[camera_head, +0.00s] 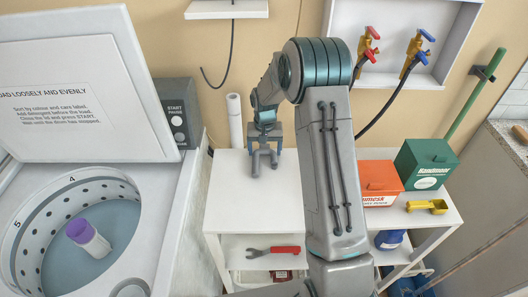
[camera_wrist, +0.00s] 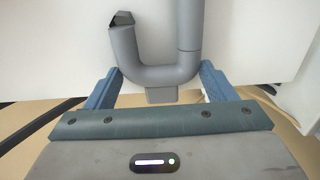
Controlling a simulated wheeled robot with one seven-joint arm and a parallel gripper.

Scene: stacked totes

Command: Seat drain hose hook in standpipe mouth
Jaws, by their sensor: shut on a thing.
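The grey drain hose hook (camera_wrist: 155,75) is a U-shaped tube in the wrist view. Its short leg ends in a dark open mouth at upper left, and its longer leg runs up out of the frame. The blue fingers of my gripper (camera_wrist: 161,90) flank the bottom of the U and are shut on it. In the head view my gripper (camera_head: 264,146) points down over the white table, with the grey hook partly showing below it. The likely standpipe is a white upright tube (camera_head: 236,122) by the wall, left of my gripper and apart from the hook. Its top mouth is small here.
The open washer (camera_head: 170,235) with its raised lid stands left. The white table (camera_head: 245,205) is bare near my gripper. Red and blue taps with hoses are on the wall behind.

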